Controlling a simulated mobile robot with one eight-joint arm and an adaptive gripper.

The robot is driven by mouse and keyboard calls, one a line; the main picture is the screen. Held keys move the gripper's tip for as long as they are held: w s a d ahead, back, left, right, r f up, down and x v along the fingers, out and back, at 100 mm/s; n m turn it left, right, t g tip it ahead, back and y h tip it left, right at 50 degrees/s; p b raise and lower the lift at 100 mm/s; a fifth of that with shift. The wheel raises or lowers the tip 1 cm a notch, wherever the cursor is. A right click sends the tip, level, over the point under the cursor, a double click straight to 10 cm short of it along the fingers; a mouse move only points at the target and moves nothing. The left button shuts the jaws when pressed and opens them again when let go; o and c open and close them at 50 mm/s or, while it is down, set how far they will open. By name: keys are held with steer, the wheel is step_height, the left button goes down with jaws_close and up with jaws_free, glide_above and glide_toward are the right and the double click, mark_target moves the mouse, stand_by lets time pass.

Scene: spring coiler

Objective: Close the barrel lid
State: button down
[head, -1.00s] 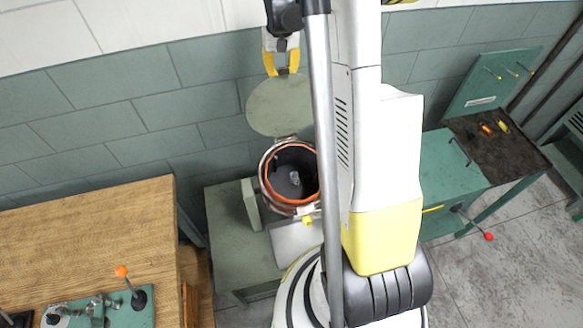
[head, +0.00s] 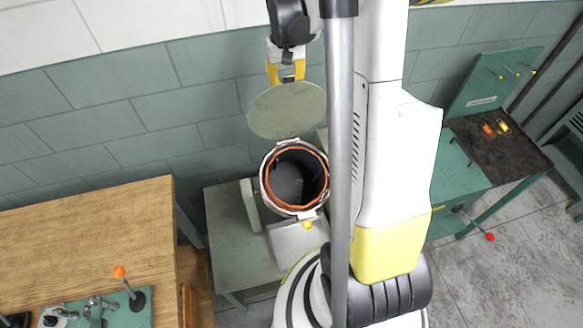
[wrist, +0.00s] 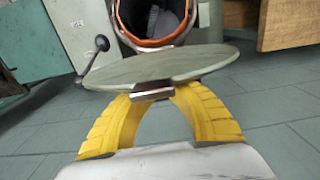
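The barrel lid (head: 287,112) is a round grey-green disc, hinged at the back of the barrel (head: 266,192) and tilted up, with the orange-rimmed mouth uncovered. My gripper (head: 287,78) has yellow fingers and is at the lid's upper edge. In the wrist view the lid (wrist: 165,66) crosses in front of the barrel mouth (wrist: 155,42). There the fingertips of my gripper (wrist: 152,97) close in on a small metal tab at the lid's near edge. The exact contact is partly hidden by the tab and lid.
The barrel stands on a green-grey bench (head: 225,230) against the tiled wall. A wooden table (head: 90,235) is at left and a green machine with a red-knobbed lever (head: 489,237) at right. My arm column covers the area right of the barrel.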

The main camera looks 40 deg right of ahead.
steer(key=s, duration=0.1)
steer(key=s+a+f+b, duration=0.1)
steer(key=s, duration=0.1)
steer(key=s+a, duration=0.1)
steer(key=shift+s+f, duration=0.15)
steer(key=shift+f, duration=0.25)
steer(key=s, duration=0.1)
steer(key=s+a+f+b, duration=0.1)
steer(key=s+f+b, duration=0.1)
steer(key=shift+s+a+f, duration=0.25)
steer(key=shift+s+a, duration=0.05)
steer(key=shift+a, duration=0.1)
steer(key=shift+f+b, duration=0.1)
steer(key=shift+b, duration=0.2)
